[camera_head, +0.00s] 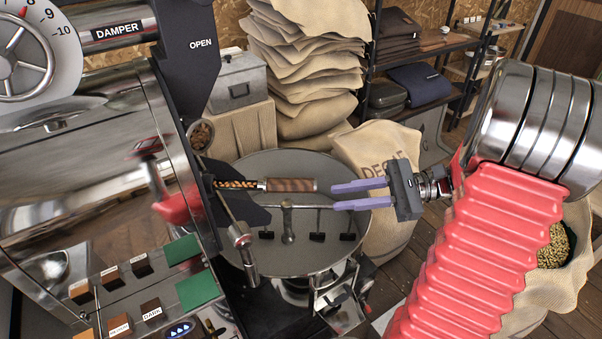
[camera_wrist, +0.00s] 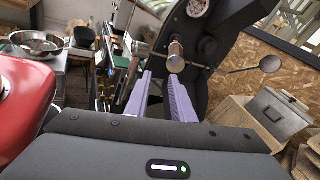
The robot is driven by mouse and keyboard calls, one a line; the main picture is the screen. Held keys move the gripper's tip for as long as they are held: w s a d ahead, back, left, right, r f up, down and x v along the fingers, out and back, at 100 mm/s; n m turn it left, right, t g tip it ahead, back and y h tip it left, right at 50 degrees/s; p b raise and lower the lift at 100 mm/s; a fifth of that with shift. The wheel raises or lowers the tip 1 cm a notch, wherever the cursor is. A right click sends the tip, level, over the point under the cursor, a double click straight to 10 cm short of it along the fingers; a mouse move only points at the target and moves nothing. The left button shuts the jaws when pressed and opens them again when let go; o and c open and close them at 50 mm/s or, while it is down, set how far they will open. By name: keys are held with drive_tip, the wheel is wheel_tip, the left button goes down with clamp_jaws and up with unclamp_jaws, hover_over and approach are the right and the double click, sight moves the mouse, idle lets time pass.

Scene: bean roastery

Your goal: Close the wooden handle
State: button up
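The wooden handle (camera_head: 290,185) is a dark brown striped cylinder in the head view. It points right from the black plate on the roaster front, with a patterned shaft (camera_head: 237,184) behind it. My gripper (camera_head: 334,197) is open and empty, its two lilac fingers pointing left just right of the handle's free end, apart from it in the picture. In the wrist view the handle (camera_wrist: 175,48) is seen nearly end-on with a round metallic cap, just above and beyond the fingertips of my gripper (camera_wrist: 163,80). The exact distance cannot be told.
A round metal cooling tray (camera_head: 255,168) with a stirring arm (camera_head: 288,220) lies below the handle. A metal rod with a knob (camera_head: 243,243) stands at its left. A DECAF sack (camera_head: 390,235) is behind my gripper, and stacked sacks (camera_head: 305,60) are at the back.

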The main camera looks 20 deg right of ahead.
drive_tip(key=s+a+f+n+g+h, duration=0.1)
drive_tip(key=a+f+h, duration=0.1)
drive_tip(key=s+a+f+n+g+h, duration=0.1)
drive_tip(key=s+a+f+n+g, duration=0.1)
drive_tip(key=shift+s+a+f+g+h, duration=0.1)
drive_tip(key=shift+s+a+g+h, duration=0.2)
drive_tip(key=shift+h, duration=0.1)
drive_tip(key=c, duration=0.4)
drive_tip(key=s+n+h, duration=0.1)
drive_tip(key=f+n+g+h, duration=0.1)
drive_tip(key=s+a+f+n+h, duration=0.1)
drive_tip(key=h, duration=0.1)
drive_tip(key=shift+s+f+n+g, duration=0.15)
drive_tip(key=shift+s+n+g, duration=0.15)
drive_tip(key=shift+n+g, duration=0.1)
clamp_jaws()
drive_tip(key=s+a+r+n+t+h, duration=0.1)
drive_tip(key=a+r+n+t+h, duration=0.4)
drive_tip(key=r+n, duration=0.5)
drive_tip(key=shift+s+a+n+h, duration=0.4)
drive_tip(key=shift+a+n+h, duration=0.6)
drive_tip(key=shift+a+h, duration=0.45)
drive_tip(key=shift+a, duration=0.1)
